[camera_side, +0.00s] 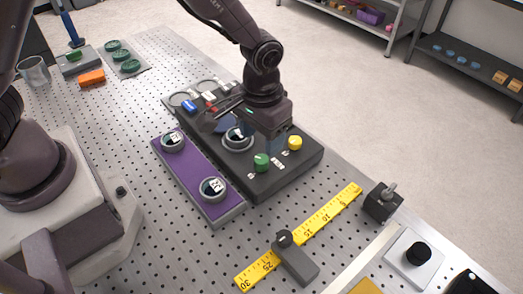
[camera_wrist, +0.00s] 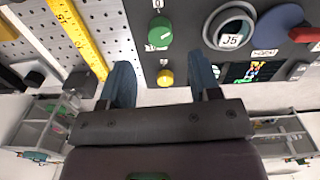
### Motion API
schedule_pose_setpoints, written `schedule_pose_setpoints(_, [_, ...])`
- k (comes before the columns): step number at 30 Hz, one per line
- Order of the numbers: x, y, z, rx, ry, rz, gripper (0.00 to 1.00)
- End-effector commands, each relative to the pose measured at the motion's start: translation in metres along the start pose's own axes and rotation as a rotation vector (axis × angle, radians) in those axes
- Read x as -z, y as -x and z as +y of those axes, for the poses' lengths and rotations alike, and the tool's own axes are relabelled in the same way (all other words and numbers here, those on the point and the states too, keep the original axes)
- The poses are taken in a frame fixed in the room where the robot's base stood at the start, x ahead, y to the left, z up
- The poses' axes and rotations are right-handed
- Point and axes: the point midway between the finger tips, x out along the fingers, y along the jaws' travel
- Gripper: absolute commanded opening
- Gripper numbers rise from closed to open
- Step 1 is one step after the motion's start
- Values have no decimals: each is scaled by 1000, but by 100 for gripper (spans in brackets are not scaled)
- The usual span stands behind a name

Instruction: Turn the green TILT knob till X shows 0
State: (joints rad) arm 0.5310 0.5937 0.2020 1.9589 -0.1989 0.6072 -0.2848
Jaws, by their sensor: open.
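The green knob (camera_side: 262,162) stands on the front part of the dark instrument box (camera_side: 310,162). In the wrist view the green knob (camera_wrist: 160,33) has a pale pointer mark and sits beyond my fingertips. My gripper (camera_side: 252,143) is above the box, its fingers apart. In the wrist view my gripper (camera_wrist: 162,66) is open and empty, with the yellow knob (camera_wrist: 165,77) showing between its fingers. Round windows show on the box (camera_side: 238,138) and on the purple panel (camera_side: 212,188). I cannot tell which one is X, and their readings are too small to read surely.
A yellow ruler (camera_side: 320,217) and a black clamp block (camera_side: 297,262) lie in front of the box. A red-handled part and a blue part (camera_side: 190,105) are at the box's back.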

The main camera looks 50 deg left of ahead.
Motion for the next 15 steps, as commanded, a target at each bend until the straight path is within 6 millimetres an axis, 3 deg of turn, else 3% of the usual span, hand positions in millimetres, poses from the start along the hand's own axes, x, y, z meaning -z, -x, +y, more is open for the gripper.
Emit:
schedule_pose_setpoints(6, [0, 43, 0, -2, 1, 3, 57])
schedule_pose_setpoints(15, [0, 61, 0, 1, 1, -1, 57])
